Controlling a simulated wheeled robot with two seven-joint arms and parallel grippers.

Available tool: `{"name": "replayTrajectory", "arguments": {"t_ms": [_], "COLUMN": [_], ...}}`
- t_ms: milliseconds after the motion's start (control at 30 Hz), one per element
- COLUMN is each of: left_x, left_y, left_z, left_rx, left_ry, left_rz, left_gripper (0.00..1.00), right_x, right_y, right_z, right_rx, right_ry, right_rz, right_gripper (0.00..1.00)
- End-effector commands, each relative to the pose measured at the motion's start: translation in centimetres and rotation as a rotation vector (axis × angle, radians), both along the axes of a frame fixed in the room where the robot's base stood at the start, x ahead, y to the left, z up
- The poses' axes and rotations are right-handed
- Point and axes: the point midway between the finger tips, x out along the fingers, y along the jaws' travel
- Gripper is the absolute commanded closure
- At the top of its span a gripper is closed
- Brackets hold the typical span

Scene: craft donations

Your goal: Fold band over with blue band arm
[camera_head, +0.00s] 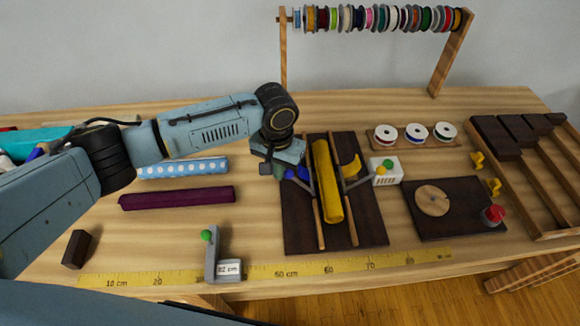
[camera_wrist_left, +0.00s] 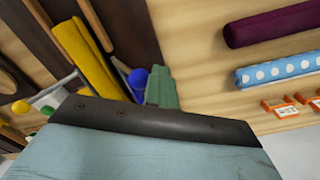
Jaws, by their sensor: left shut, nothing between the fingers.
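A yellow rolled band (camera_head: 327,182) lies lengthwise between two wooden rails on a dark board (camera_head: 366,232); it also shows in the wrist view (camera_wrist_left: 85,55). The blue band arm (camera_head: 301,173) is a grey lever with a blue end on the board's left side. Its blue end also shows in the wrist view (camera_wrist_left: 138,80). A matching yellow arm (camera_head: 350,167) stands on the right side. My left gripper (camera_head: 278,171) is shut and empty, just left of the blue end; whether they touch is unclear. Its greenish fingers show in the wrist view (camera_wrist_left: 161,88). My right gripper is out of view.
A white box (camera_head: 385,172) with yellow and green buttons stands right of the board. A dark plate with a wooden disc (camera_head: 432,201) and red knob is farther right. Purple (camera_head: 178,198) and dotted blue (camera_head: 183,168) rolls lie left. A ruler (camera_head: 300,270) runs along the front.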

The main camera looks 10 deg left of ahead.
Motion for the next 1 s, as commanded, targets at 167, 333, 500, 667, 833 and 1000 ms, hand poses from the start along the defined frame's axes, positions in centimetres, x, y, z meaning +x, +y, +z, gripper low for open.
{"name": "replayTrajectory", "arguments": {"t_ms": [167, 333, 500, 667, 833, 1000], "left_x": [-0.3, -0.1, 0.2, 0.6, 1.1, 1.6], "left_y": [-2.0, -3.3, -4.4, -5.2, -6.1, -7.2], "left_z": [-0.5, -0.7, -0.8, -0.9, -0.6, -0.5], "left_rx": [-0.011, -0.010, -0.009, -0.007, -0.006, -0.007], "left_ry": [0.013, 0.017, 0.018, 0.019, 0.014, 0.010], "left_rz": [-0.012, -0.015, -0.014, -0.010, -0.007, -0.006], "left_gripper": [1.00, 1.00, 1.00, 1.00, 1.00, 1.00], "right_x": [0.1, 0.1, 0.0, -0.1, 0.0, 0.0], "right_y": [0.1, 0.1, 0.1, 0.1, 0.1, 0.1], "right_z": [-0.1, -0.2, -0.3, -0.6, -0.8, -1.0], "right_rx": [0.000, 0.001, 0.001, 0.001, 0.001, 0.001], "right_ry": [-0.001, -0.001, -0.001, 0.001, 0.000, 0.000], "right_rz": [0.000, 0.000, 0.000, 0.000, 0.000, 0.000], "right_gripper": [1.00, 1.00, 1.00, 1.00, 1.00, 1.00]}}
